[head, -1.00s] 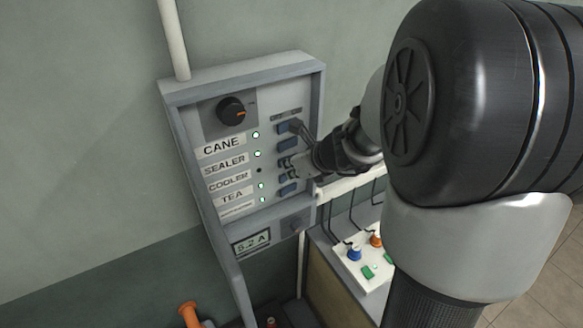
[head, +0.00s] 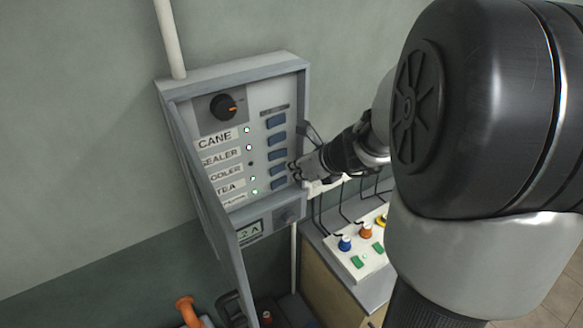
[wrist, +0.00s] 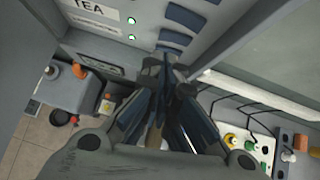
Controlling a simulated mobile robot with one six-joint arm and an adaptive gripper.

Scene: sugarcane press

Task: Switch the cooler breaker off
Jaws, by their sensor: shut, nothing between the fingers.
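The breaker panel (head: 301,100) is a grey box on the wall with its door open. It has a column of blue breakers beside labels reading CANE, SEALER, COOLER and TEA, plus a bottom one too small to read. The cooler breaker (head: 278,155) is the third down. The cooler light (head: 251,163) is dark, while the other row lights glow. My gripper (head: 293,171) is shut and empty, its tips just right of the lower breakers; I cannot tell whether they touch. The wrist view shows the closed fingers (wrist: 168,66) below the blue breakers.
The open panel door (head: 205,190) stands out on the left. A black dial (head: 223,106) sits at the panel top and a small display (head: 250,231) below. A white control box (head: 352,254) with coloured knobs and cables stands lower right. An orange handle (head: 187,309) is below.

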